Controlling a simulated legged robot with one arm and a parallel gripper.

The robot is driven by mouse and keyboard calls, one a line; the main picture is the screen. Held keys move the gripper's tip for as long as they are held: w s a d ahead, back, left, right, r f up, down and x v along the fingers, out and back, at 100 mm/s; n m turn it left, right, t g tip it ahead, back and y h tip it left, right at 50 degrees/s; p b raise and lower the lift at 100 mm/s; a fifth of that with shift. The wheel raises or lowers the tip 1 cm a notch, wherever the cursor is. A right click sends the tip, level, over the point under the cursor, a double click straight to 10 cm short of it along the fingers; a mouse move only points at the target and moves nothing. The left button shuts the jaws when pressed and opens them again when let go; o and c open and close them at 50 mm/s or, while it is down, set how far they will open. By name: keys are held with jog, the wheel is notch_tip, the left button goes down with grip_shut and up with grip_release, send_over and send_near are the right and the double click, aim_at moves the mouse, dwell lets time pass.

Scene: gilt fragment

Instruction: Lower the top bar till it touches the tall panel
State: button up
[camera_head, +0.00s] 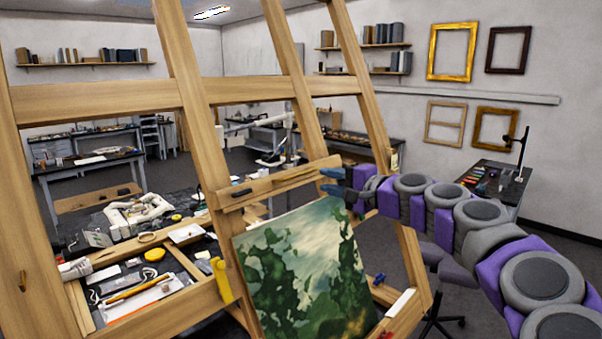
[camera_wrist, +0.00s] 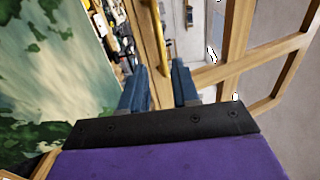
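The tall panel (camera_head: 300,272), a green landscape painting, stands tilted back on the wooden easel. The top bar (camera_head: 280,185) is a short wooden crossbar just above it, with a dark strip at its left end. In the head view a gap shows between the bar's lower edge and the panel's top edge. My gripper (camera_head: 332,181) is at the bar's right end, its blue fingers apart. In the wrist view the painted panel (camera_wrist: 65,60) is at left, and my open gripper (camera_wrist: 160,85) has wood visible between or behind its fingers; contact with the bar is unclear.
The easel's frame (camera_head: 185,90) rises around the panel. A yellow clamp-like piece (camera_head: 221,281) is left of the panel, a blue knob (camera_head: 379,279) right of it. A cluttered workbench (camera_head: 140,285) lies behind. A side table (camera_head: 495,183) stands at right.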

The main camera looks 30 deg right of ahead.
aim_at(302, 174)
jog(key=p+x, duration=0.1)
jog(key=x, duration=0.8)
jog(key=shift+w+a, duration=0.15)
jog(key=shift+w, duration=0.1)
jog(key=shift+c, duration=0.4)
grip_shut()
jog(key=shift+f, duration=0.1)
